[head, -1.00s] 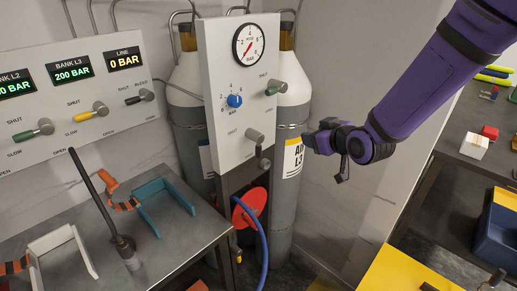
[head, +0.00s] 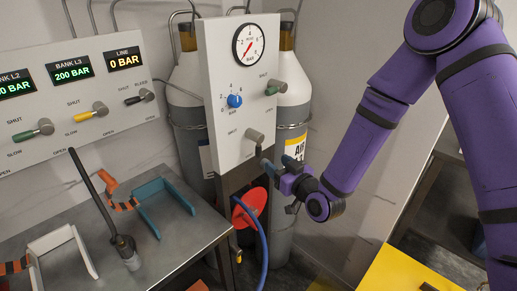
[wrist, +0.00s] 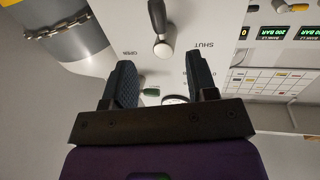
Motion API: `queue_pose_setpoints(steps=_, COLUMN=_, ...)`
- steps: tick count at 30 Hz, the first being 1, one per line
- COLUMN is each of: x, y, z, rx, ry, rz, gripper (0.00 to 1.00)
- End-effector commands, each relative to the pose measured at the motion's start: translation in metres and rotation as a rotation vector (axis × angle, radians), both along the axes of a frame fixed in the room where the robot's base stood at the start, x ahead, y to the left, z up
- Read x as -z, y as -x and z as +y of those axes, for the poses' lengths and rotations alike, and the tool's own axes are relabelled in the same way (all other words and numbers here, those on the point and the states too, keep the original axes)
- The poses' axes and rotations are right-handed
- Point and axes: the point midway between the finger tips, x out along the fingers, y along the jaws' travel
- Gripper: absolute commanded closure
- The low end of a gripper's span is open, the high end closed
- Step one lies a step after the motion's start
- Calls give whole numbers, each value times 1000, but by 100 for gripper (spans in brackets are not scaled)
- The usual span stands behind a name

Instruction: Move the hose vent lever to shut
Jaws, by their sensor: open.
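The hose vent lever (head: 255,137) is the lowest lever on the white upright panel, with a grey hub and a dark handle. Its handle points down and outward beside the OPEN label; the SHUT label is up and left of it. In the wrist view the lever (wrist: 161,46) lies just beyond the fingertips, in line with the gap. My gripper (head: 278,163) is at the panel's lower right, by the handle's end. It is open, with nothing seen between its fingers (wrist: 160,68). The handle's tip is partly hidden in the head view.
The panel also carries a gauge (head: 248,43), a blue knob (head: 234,101) and a green-handled lever (head: 275,88). Gas cylinders (head: 292,110) stand behind. A red disc (head: 250,207) and blue hose (head: 262,240) hang below. A grey bench (head: 165,245) is at left.

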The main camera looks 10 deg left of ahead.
Motion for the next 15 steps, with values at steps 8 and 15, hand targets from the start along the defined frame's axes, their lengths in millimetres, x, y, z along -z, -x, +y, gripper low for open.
queue_pose_setpoints(steps=8, x=0, y=-29, z=25, rx=0, ry=-1, rz=-2, gripper=47)
queue_pose_setpoints(steps=15, x=0, y=-60, z=52, rx=1, ry=0, rz=-1, gripper=47)
